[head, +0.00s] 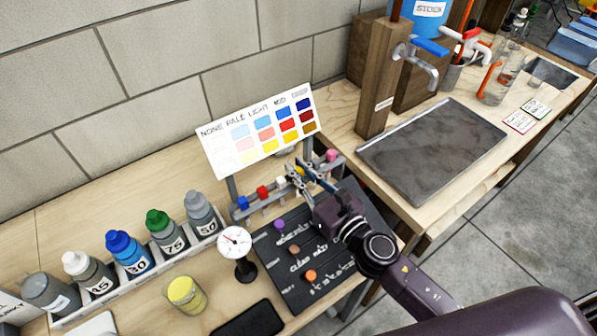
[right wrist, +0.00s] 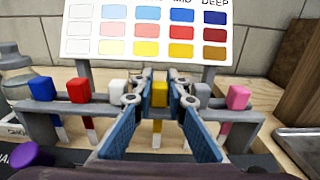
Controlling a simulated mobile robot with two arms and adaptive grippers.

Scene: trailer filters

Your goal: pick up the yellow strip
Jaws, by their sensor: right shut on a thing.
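The yellow strip (right wrist: 160,93) stands upright in the right wrist view, in the middle of a grey rack (right wrist: 240,114). Its yellow top is level with the tops of the strips beside it, and its lower part shows below the rack's bar. My right gripper (right wrist: 160,100) has one blue-padded finger on each side of it and is shut on it. In the head view my right gripper (head: 297,178) reaches the rack from the front right and hides most of the strip. My left gripper is not in view.
Blue (right wrist: 40,89), red (right wrist: 78,90), white (right wrist: 118,89), grey (right wrist: 202,90) and pink (right wrist: 238,97) strips stand in the same rack. A colour chart (head: 258,130) rises behind it. A dial gauge (head: 234,242) and several bottles (head: 165,230) stand to the left.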

